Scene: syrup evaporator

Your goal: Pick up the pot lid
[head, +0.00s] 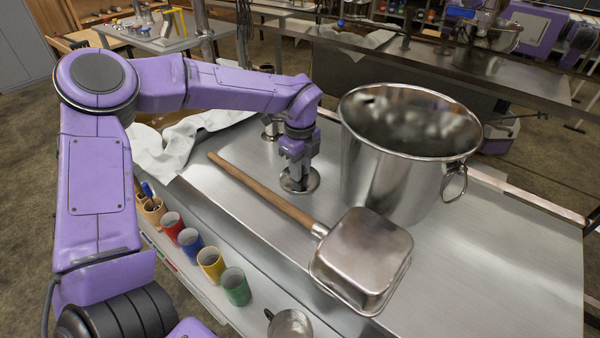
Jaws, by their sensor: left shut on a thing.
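The pot lid (298,188) is a small round shiny metal disc at the middle of the head view, on or just above the steel counter; any gap under it is too small to tell. My left gripper (298,171) points down from above and is shut on the lid at its middle. The fingers hide the lid's knob and part of its top. My right gripper is out of view.
A large steel pot (390,185) with a ring handle stands close right of the lid. A wooden-handled scoop (370,250) lies in front. A white cloth (175,148) is at left. Coloured cups (211,264) line the lower shelf. Bare counter (490,265) lies at right.

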